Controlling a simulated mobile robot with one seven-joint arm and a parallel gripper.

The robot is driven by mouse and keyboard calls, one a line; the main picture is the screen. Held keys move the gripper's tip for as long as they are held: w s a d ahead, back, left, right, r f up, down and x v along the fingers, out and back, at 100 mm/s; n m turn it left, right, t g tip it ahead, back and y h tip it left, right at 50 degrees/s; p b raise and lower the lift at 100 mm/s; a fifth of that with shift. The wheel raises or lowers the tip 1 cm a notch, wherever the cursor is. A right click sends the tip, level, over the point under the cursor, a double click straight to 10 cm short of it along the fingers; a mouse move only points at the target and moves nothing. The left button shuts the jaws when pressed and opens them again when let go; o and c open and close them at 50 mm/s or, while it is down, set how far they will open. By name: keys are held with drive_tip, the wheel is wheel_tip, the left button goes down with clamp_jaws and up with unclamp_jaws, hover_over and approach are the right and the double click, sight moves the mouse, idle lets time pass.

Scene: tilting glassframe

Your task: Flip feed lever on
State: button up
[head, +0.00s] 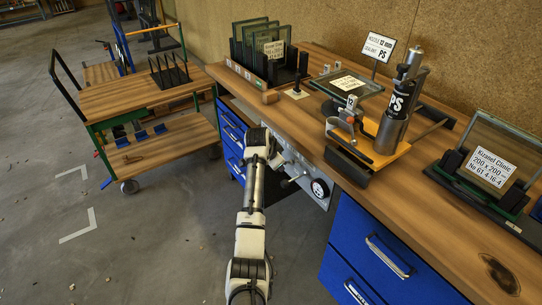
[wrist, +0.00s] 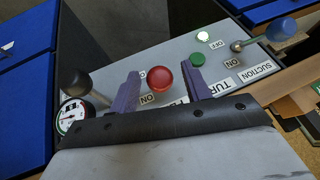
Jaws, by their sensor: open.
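The grey control panel (head: 302,172) is on the bench front, partly hidden by my arm in the head view. In the wrist view a lever with a red ball knob (wrist: 158,78) appears between the two purple fingers of my open gripper (wrist: 160,86). An "ON" label (wrist: 148,99) sits beside the red knob. A label starting with "F" (wrist: 181,101) is mostly hidden by my gripper, so I cannot read it fully. The red lever's shaft is hidden behind its knob, and I cannot tell whether the fingers touch it.
A blue-knobbed lever (wrist: 283,27) with "SUCTION" label, green button (wrist: 197,59), dark-knobbed lever (wrist: 75,82) and gauge (wrist: 72,116) are nearby. Blue drawers (head: 375,250) flank the panel. A wooden trolley (head: 150,95) stands left; open floor lies in front.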

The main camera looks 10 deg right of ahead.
drive_tip(key=b+v, duration=0.2)
drive_tip(key=v, duration=1.1)
drive_tip(key=shift+d, duration=0.1)
